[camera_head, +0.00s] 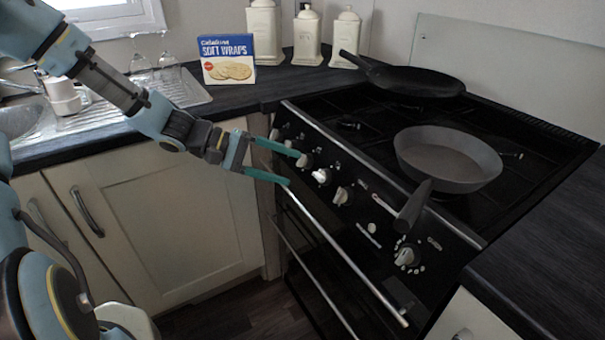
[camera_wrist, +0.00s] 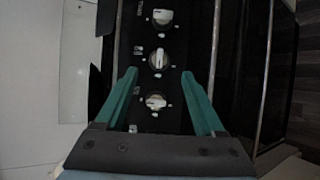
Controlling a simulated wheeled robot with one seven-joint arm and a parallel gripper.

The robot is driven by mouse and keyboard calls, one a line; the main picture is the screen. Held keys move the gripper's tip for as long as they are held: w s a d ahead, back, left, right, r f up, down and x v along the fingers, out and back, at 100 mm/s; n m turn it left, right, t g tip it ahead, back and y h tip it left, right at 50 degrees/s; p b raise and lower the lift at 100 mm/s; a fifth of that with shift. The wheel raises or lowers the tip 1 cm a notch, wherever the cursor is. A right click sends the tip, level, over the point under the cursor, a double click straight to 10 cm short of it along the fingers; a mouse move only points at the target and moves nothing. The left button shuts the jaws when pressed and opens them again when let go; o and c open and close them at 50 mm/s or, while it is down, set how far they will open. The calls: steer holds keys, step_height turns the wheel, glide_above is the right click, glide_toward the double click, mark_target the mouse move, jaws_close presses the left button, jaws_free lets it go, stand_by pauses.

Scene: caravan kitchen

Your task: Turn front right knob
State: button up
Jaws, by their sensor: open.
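A row of white-and-silver knobs runs along the sloping front panel (camera_head: 372,212) of the black stove. Knobs by my gripper include one by the upper fingertip (camera_head: 305,160), one to its right (camera_head: 322,176) and another further right (camera_head: 341,195). A separate knob (camera_head: 406,256) sits at the panel's right end. The labels are too small to tell which is the front right knob. My gripper (camera_head: 293,168) is open and empty in front of the panel's left part. In the wrist view, one knob (camera_wrist: 155,101) shows between the teal fingers and another (camera_wrist: 158,60) just beyond the tips (camera_wrist: 159,74).
A grey pan (camera_head: 452,160) sits on the hob, its handle (camera_head: 413,206) jutting over the panel. A black pan (camera_head: 415,80) sits at the back. A long oven handle (camera_head: 340,255) runs below the knobs. The floor (camera_head: 250,312) before the cupboards shows clear.

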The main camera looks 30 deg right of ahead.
steer(key=shift+v, duration=2)
steer(key=a+f+t+y+p, duration=0.1)
steer(key=a+t+y, duration=0.15)
steer(key=a, duration=0.45)
steer(key=a+f+t+y, duration=0.1)
steer(key=a+f+y, duration=0.1)
steer(key=a+y, duration=0.35)
steer(key=w+a+r+n+t+y, duration=0.1)
steer(key=a+r, duration=0.3)
steer(key=a, duration=0.6)
steer(key=w+a+r+n+t+y+p, duration=0.1)
steer(key=a+r+n+t+y, duration=0.1)
steer(key=a, duration=0.7)
steer(key=r+t, duration=0.1)
steer(key=t, duration=0.1)
steer(key=shift+a+r+t, duration=0.35)
steer(key=shift+r, duration=0.05)
